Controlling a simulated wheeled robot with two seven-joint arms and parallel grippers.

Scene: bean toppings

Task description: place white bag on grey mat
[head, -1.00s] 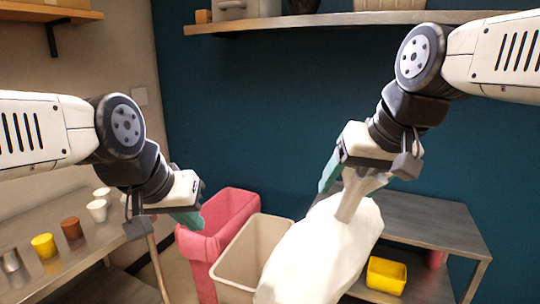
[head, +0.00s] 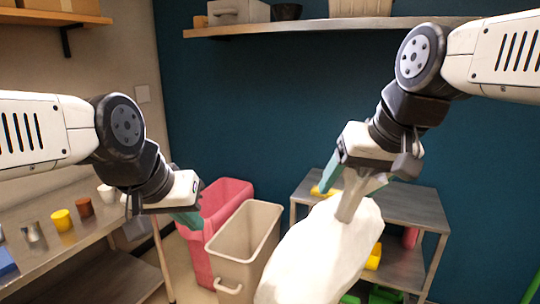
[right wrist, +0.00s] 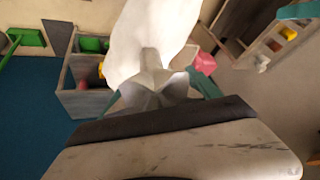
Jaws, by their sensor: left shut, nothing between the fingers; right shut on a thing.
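The white bag (head: 325,250) hangs full and bulging from my right gripper (head: 352,190), which is shut on its gathered neck. In the right wrist view, the white bag (right wrist: 150,35) spreads out beyond the fingers (right wrist: 160,95). In the head view, the bag hides part of the floor and of the grey shelf unit. My left gripper (head: 190,215) is shut and empty, in front of the pink bin. I cannot see a grey mat in any view.
A pink bin (head: 225,190) and a beige bin (head: 240,240) stand left of the bag. A metal table (head: 90,235) with several cups is at the left. A grey shelf unit (head: 415,205) is at the right, with yellow and green things in it. A wooden shelf (head: 300,27) runs along the wall.

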